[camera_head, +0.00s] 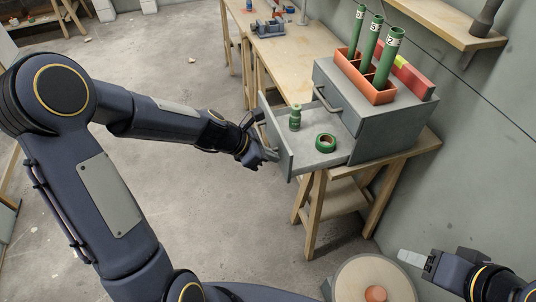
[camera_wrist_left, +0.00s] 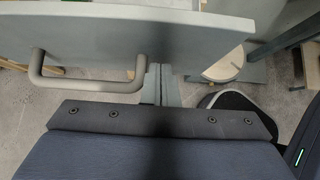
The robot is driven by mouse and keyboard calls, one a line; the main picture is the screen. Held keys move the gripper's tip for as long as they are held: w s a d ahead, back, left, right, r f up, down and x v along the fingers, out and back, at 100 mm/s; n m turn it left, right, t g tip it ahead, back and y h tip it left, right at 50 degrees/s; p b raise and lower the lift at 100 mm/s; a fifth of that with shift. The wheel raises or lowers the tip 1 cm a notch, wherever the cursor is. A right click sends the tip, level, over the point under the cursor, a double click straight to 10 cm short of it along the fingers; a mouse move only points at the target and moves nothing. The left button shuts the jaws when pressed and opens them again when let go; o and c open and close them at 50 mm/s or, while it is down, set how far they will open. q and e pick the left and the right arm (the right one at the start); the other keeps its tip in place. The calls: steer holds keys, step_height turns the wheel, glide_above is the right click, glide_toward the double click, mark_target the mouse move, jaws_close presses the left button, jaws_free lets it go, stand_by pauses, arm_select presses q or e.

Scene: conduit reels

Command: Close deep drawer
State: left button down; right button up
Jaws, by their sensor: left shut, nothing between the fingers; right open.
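A grey drawer (camera_head: 316,160) stands pulled out to the left from a grey cabinet (camera_head: 385,125) on a wooden trestle bench. Inside it are a small green bottle-like object (camera_head: 295,122) and a green tape roll (camera_head: 326,142). My left gripper (camera_head: 268,155) is at the outer side of the drawer front (camera_head: 274,137). In the left wrist view its shut, empty fingers (camera_wrist_left: 161,84) point at the drawer front (camera_wrist_left: 130,30), beside its grey bar handle (camera_wrist_left: 90,86). I cannot tell whether they touch it. My right gripper (camera_head: 410,257) is open at the lower right, away from the drawer.
On the cabinet stand an orange holder (camera_head: 364,80) with three green tubes and a red and yellow bar (camera_head: 412,80). Another handle (camera_head: 325,101) shows on the cabinet. A round wood-topped stool (camera_head: 350,290) is at the bottom. Open floor lies left of the drawer.

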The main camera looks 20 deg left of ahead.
mark_target(329, 146)
arm_select(q)
steer(key=w+d+p, duration=0.2)
steer(key=w+d, duration=0.1)
steer(key=d, duration=0.2)
steer(key=w+d+p, duration=0.2)
steer(key=w+d, duration=0.1)
steer(key=d, duration=0.1)
steer(key=w+d+p, duration=0.2)
steer(key=w+d, duration=0.1)
steer(key=d, duration=0.2)
steer(key=shift+w+d+r+p, duration=0.1)
steer(key=shift+w+d+p, duration=0.2)
steer(key=shift+w+p, duration=0.1)
steer(key=shift+w+d, duration=0.1)
steer(key=shift+d, duration=0.05)
steer(key=shift+d+r, duration=0.1)
steer(key=shift+r, duration=0.05)
